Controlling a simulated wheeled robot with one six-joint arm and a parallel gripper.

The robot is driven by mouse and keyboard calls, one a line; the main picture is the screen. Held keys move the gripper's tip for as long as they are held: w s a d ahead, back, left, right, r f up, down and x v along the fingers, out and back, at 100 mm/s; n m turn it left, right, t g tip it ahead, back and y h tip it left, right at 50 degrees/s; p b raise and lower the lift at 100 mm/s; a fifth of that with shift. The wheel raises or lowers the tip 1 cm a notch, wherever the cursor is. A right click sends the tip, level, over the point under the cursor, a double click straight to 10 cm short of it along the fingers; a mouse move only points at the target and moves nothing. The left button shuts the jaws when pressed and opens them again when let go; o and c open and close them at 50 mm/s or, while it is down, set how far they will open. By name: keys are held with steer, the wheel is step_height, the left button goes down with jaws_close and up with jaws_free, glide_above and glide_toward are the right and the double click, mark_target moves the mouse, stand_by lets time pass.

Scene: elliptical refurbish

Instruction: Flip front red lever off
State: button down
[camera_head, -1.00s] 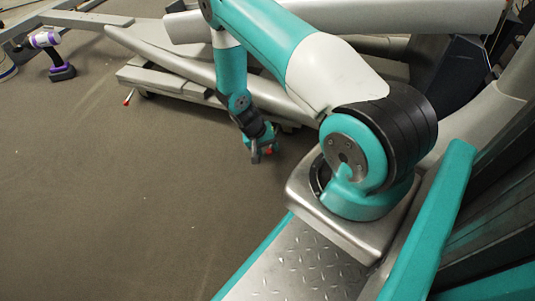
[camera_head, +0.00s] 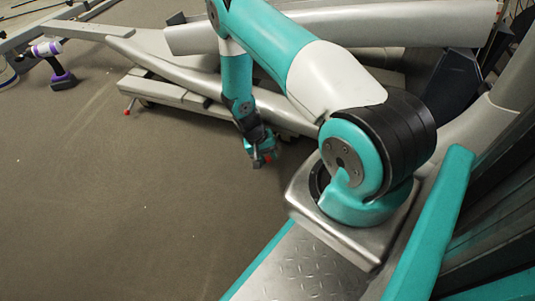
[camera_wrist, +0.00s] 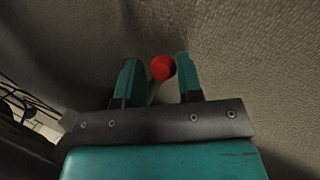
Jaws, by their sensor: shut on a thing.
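The red lever's round red knob (camera_wrist: 161,68) shows between the two teal fingers of my gripper (camera_wrist: 157,78) in the wrist view, with a thin stem below it. My gripper is shut on the lever. In the head view, my gripper (camera_head: 262,154) is low beside the grey frame, with a bit of red at its tip. Most of the lever is hidden there by the gripper. A second red-tipped lever (camera_head: 127,112) stands apart at the far left end of the frame's base.
The grey metal machine frame (camera_head: 185,95) with long tubes lies across the back. A purple and white drill (camera_head: 62,76) stands on the floor at the far left. The brown floor (camera_head: 120,210) at left and front is open.

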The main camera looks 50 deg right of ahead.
steer(key=shift+p+v, duration=0.9)
steer(key=shift+v, duration=0.15)
steer(key=shift+w+f, duration=0.1)
steer(key=shift+f, duration=0.05)
steer(key=c, duration=0.9)
jaws_free()
steer(key=shift+c, duration=0.2)
steer(key=shift+o, duration=0.2)
steer(key=shift+d, duration=0.1)
steer(key=p+v, duration=0.9)
steer(key=v, duration=0.8)
steer(key=shift+r, duration=0.3)
steer(key=shift+d, duration=0.1)
